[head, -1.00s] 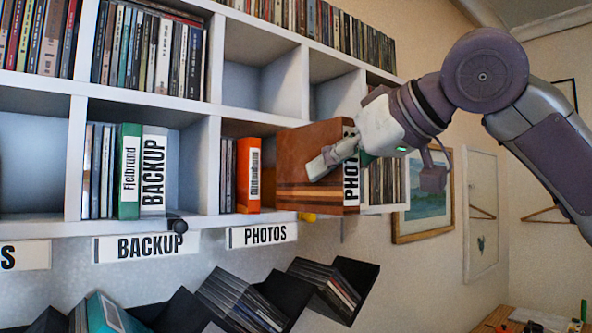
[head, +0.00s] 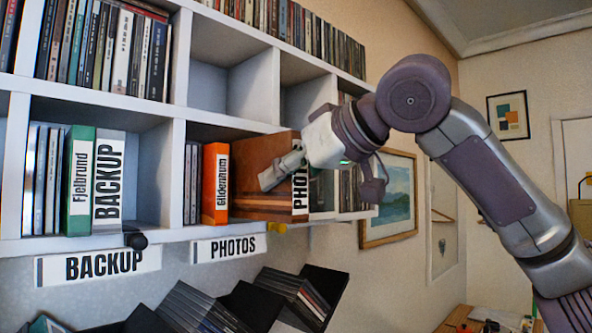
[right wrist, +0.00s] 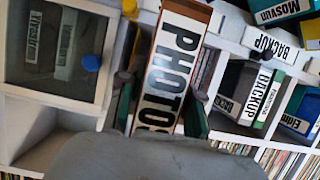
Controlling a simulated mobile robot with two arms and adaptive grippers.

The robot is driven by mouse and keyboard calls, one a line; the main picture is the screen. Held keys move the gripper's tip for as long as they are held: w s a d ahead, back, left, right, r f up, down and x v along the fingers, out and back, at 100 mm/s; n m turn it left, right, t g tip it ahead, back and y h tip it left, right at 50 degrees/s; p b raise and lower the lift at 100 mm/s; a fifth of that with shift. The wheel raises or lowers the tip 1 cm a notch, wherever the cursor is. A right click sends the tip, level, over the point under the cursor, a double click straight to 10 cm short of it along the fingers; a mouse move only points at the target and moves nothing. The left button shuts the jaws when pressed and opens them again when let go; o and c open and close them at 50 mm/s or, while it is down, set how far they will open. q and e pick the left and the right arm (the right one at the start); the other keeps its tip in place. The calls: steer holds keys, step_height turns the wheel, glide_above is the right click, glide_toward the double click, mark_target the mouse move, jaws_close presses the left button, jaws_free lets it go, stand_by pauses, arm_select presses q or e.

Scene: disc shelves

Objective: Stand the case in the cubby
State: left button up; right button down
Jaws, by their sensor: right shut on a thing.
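The case (head: 262,150) is a brown wooden box with paler stripes low on its side and a white PHOTOS label on its spine. It stands upright in the front of the cubby over the PHOTOS sign (head: 229,248), its spine facing out and still forward of the orange case. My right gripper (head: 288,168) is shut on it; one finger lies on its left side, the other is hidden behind. In the right wrist view the PHOTOS spine (right wrist: 176,65) sits between the fingers. How deep the case's back reaches is hidden. My left gripper is not in view.
An orange case (head: 215,184) stands close to the left, with thin cases beyond it. The adjoining left cubby holds a green case (head: 78,181) and a BACKUP case (head: 108,180). A yellow knob (head: 278,228) and a black knob (head: 136,240) sit at the shelf's lower edge.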

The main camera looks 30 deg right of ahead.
steer(key=shift+w+a+r+p, duration=0.15)
steer(key=shift+w+a+p, duration=0.15)
steer(key=shift+w, duration=0.5)
steer(key=w, duration=0.1)
steer(key=w+a+p, duration=0.1)
steer(key=w+p, duration=0.1)
steer(key=w, duration=0.1)
steer(key=shift+a, duration=0.25)
steer(key=shift+w+a+f+p, duration=0.1)
steer(key=shift+w+a+p, duration=0.3)
steer(key=shift+w, duration=0.5)
steer(key=shift+w+a+f+p, duration=0.1)
steer(key=shift+w+a+p, duration=0.15)
steer(key=shift+w+p, duration=0.5)
steer(key=shift+w+a+f+p, duration=0.1)
steer(key=shift+w+a+p, duration=0.25)
steer(key=shift+w, duration=0.65)
steer(key=shift+f, duration=0.2)
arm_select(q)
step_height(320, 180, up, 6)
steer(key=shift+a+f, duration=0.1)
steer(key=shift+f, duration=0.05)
arm_select(e)
steer(key=shift+d, duration=0.1)
